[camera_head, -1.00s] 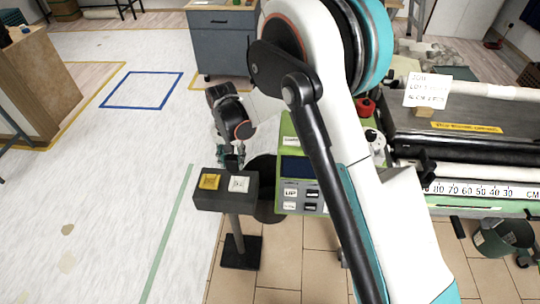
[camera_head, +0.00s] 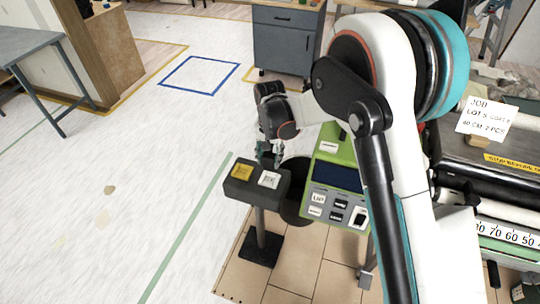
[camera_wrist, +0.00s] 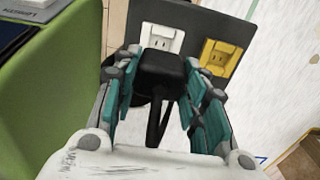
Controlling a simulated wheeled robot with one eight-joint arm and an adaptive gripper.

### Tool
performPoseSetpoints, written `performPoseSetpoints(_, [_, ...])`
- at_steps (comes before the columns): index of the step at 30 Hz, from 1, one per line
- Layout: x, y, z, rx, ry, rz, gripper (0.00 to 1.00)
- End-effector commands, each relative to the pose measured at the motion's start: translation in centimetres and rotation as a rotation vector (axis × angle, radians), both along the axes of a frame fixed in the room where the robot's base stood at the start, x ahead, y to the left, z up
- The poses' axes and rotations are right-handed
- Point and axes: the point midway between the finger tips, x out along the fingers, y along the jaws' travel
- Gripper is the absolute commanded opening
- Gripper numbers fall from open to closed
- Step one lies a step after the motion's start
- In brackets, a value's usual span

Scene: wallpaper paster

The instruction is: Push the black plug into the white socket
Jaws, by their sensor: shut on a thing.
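My gripper (camera_wrist: 161,72) is shut on the black plug (camera_wrist: 162,64), its teal-padded fingers on both sides of it. A dark cord hangs from the plug between the fingers. The white socket (camera_wrist: 159,38) is right ahead of the plug in the wrist view, and the plug's far edge overlaps its lower part. I cannot tell whether they touch. In the head view, my gripper (camera_head: 267,152) is just behind the white socket (camera_head: 269,180), on the top of a dark box on a post. The plug is too small to make out there.
A yellow socket (camera_wrist: 218,58) sits beside the white one on the dark box (camera_head: 240,189). A green control panel (camera_head: 335,190) stands close to the right of the box. A dark round bin (camera_head: 293,200) is behind the post. Open floor lies to the left.

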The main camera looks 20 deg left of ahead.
Motion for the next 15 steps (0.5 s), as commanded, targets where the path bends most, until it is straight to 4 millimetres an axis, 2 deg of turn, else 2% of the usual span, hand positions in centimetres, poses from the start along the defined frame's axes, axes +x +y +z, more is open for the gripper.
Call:
performPoseSetpoints(6, [0.0, 0.0, -2.2, 0.0, 0.0, 0.0, 0.11])
performPoseSetpoints(15, [0.0, 0.0, -4.5, 0.0, 0.0, 0.0, 0.11])
